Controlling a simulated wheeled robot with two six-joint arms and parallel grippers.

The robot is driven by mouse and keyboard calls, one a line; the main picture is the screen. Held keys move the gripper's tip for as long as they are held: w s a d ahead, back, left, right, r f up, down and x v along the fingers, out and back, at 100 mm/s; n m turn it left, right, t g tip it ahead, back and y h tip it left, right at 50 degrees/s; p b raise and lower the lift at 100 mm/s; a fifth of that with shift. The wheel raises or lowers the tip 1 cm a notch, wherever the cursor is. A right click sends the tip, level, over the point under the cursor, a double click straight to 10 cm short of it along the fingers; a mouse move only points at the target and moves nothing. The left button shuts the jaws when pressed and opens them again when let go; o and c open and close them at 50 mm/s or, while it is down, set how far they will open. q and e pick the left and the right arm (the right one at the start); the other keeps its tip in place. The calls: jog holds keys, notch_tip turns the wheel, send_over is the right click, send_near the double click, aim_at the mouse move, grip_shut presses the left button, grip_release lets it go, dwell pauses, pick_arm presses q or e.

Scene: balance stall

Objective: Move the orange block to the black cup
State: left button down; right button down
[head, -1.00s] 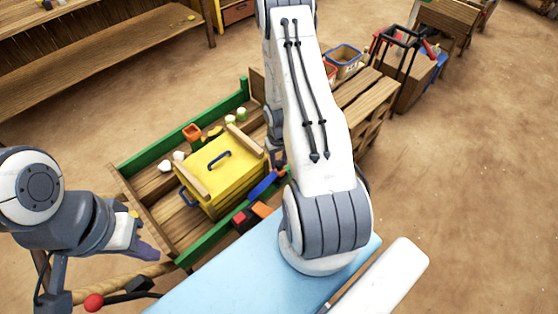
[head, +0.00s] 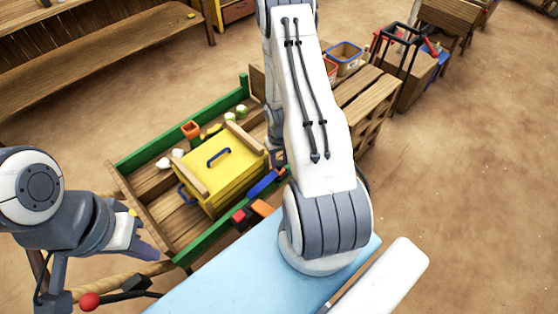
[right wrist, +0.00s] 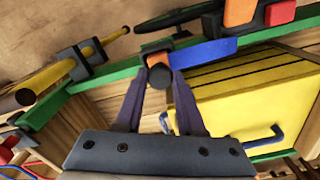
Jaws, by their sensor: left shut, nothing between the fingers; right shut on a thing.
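In the right wrist view my right gripper (right wrist: 160,75) has its purple fingers around a dark round knob (right wrist: 159,78), just below a black bracket with an orange piece (right wrist: 155,48) by the green rail. A blue bar (right wrist: 210,51) lies beside it. A larger orange block (right wrist: 240,12) stands beside a red block (right wrist: 280,13). In the head view this orange block (head: 262,208) is outside the cart's near rail, and my arm hides the right gripper. I cannot pick out a black cup for certain. My left gripper (head: 146,247) is shut and empty at the left.
A yellow box (head: 222,180) with blue handles sits inside the green-railed wooden cart (head: 210,245). An orange pot (head: 190,130) and small round things lie behind it. A light blue surface (head: 230,270) is in front. Open floor lies at right, beyond a wooden pallet (head: 365,110).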

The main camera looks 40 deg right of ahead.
aim_at(280, 163)
dwell(0.4)
jog(key=shift+c, duration=2.2)
grip_release()
notch_tip(280, 163, up, 3)
jog(key=shift+r+p, duration=0.1)
jog(key=shift+p, duration=0.9)
notch_tip(280, 163, up, 7)
jog(key=shift+r, duration=0.2)
jog(key=shift+a, duration=0.1)
